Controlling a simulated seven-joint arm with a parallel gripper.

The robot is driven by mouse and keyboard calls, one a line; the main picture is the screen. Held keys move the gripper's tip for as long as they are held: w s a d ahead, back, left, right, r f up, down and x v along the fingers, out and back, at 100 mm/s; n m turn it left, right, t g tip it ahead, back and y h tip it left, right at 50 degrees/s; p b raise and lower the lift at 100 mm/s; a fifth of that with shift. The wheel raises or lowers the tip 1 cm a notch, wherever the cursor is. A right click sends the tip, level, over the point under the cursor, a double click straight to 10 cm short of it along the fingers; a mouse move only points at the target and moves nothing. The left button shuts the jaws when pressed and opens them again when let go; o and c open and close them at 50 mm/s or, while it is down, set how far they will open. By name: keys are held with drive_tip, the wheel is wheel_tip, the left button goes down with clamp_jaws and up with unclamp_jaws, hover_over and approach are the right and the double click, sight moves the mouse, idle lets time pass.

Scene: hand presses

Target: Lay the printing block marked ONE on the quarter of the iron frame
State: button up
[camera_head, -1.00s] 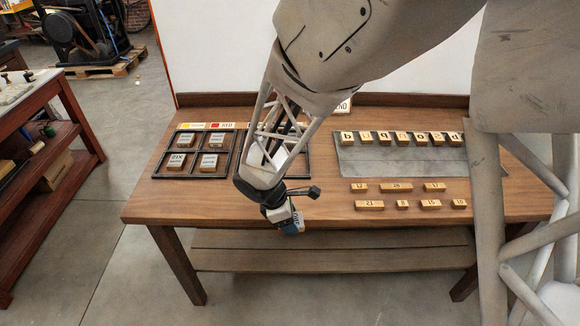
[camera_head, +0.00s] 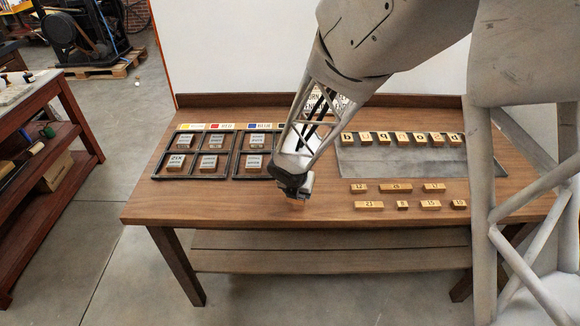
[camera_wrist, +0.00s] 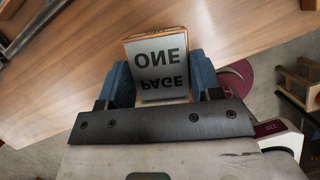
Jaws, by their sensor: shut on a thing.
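My gripper (camera_head: 296,194) is shut on a printing block (camera_wrist: 160,65), with a blue finger on each side of it. In the wrist view its grey face reads ONE and PAGE, flipped in the picture, with a wooden edge. In the head view the block is mostly hidden by the gripper, which is over the table's front part. Dark iron frames (camera_head: 193,150) lie at the left of the table, split into quarters. The left frame holds a block in each of its quarters. The right frame has blocks in its left column; my arm partly hides its right column.
Yellow, red and blue cards (camera_head: 258,126) stand behind the frames. A grey metal plate (camera_head: 405,161) with lettered blocks lies to the right. Several small numbered wooden blocks (camera_head: 369,204) lie in front of it. The table's front left (camera_head: 190,205) is bare.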

drive_tip(key=shift+w+d+r+n+y, duration=0.15)
drive_tip(key=shift+w+d+n+y, duration=0.2)
drive_tip(key=shift+w+n, duration=0.45)
drive_tip(key=shift+w+d+r+n+y, duration=0.1)
drive_tip(key=shift+w+d+n+y, duration=0.2)
drive_tip(key=shift+w+n, duration=0.5)
drive_tip(key=shift+s, duration=0.1)
drive_tip(key=w+a, duration=0.1)
drive_tip(key=w, duration=0.4)
drive_tip(key=w+a+f, duration=0.1)
drive_tip(key=w, duration=0.4)
drive_tip(key=w+a, duration=0.1)
drive_tip(key=w, duration=0.3)
drive_tip(key=shift+w+a+f, duration=0.2)
drive_tip(key=shift+w, duration=0.2)
drive_tip(key=shift+w+a, duration=0.15)
drive_tip(key=shift+w, duration=0.3)
drive_tip(key=shift+f, duration=1.8)
drive_tip(key=shift+f, duration=0.1)
